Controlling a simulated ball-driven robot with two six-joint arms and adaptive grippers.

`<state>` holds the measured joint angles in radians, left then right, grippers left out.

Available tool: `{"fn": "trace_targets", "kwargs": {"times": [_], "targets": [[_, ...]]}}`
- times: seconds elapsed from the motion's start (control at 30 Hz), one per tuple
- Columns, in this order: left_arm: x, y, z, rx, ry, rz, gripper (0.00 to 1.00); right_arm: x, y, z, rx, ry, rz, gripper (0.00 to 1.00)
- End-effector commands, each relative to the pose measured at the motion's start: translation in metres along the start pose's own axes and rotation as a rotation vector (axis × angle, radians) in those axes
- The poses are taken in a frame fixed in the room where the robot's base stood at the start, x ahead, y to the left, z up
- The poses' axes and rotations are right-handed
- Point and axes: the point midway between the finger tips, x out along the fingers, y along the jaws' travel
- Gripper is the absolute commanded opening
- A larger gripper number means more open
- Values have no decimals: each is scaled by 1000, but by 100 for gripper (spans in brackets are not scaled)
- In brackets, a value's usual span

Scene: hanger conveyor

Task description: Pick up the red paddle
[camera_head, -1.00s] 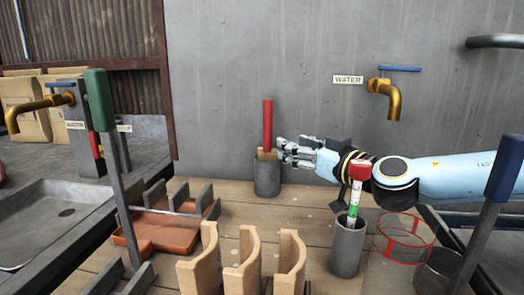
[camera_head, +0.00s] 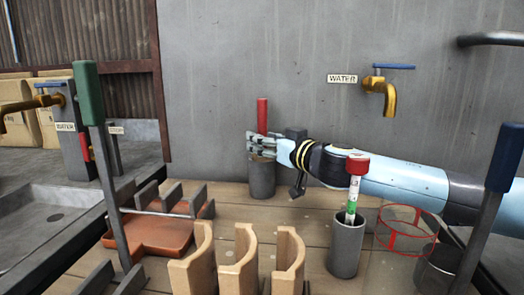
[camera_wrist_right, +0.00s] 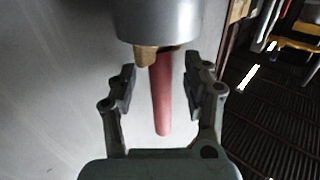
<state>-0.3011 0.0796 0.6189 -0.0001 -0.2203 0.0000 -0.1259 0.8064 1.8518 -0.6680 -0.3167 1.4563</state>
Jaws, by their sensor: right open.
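The red paddle (camera_head: 262,116) stands upright in a grey metal cup (camera_head: 262,181) against the back wall. In the head view my right gripper (camera_head: 254,146) is at the paddle, just above the cup's rim, and hides part of it. In the right wrist view the paddle's red handle (camera_wrist_right: 162,98) lies between the two spread fingers of my right gripper (camera_wrist_right: 159,92), with a gap on each side. The cup (camera_wrist_right: 158,22) shows at the top there, with a brown wooden piece (camera_wrist_right: 147,55) at its rim. My left gripper is not in view.
A second grey cup (camera_head: 346,246) holds a red-capped tube (camera_head: 354,175) near my right forearm. A red wire ring (camera_head: 402,238) stands beside it. Curved wooden holders (camera_head: 238,262), a terracotta tray (camera_head: 150,236) and a green-handled lever (camera_head: 87,95) are in front.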

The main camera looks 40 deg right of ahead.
Motion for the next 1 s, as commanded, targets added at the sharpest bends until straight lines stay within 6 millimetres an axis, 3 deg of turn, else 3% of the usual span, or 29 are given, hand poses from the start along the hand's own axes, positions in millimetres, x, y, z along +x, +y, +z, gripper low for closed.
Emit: {"fn": "trace_targets", "kwargs": {"times": [0.1,0.37,0.77,1.0], "targets": [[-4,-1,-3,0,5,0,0,9,-1,-3,3,3,-1,50],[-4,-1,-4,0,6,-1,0,11,-1,-1,0,2,-3,50],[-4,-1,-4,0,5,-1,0,11,-1,-1,0,2,-3,0],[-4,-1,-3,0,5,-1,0,11,-1,-1,0,1,-3,0]]}}
